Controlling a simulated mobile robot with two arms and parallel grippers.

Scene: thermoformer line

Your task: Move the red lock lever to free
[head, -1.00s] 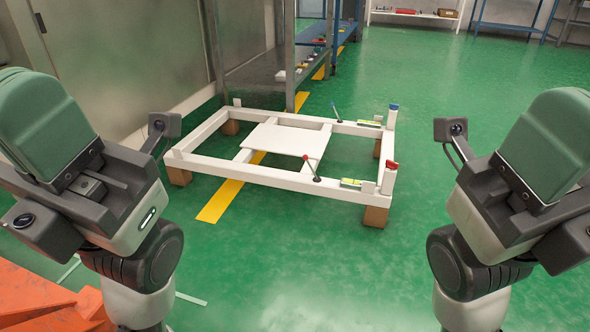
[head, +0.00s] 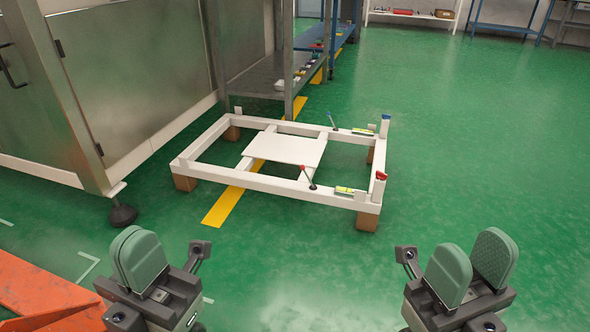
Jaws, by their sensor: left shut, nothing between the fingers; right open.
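A white frame (head: 265,186) stands low on brown blocks on the green floor. On its near beam is the red lock lever (head: 308,178), a thin dark stick with a red knob, tilted to the left in the picture. A similar lever with a blue knob (head: 332,121) stands on the far beam. My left gripper (head: 140,258) is shut and empty at the lower left. My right gripper (head: 472,265) is open and empty at the lower right. Both are well apart from the frame and the levers.
A yellow-green spirit level (head: 345,190) lies near the red lever. A steel cabinet (head: 130,85) stands left. An orange object (head: 45,285) lies lower left. Floor at right is clear.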

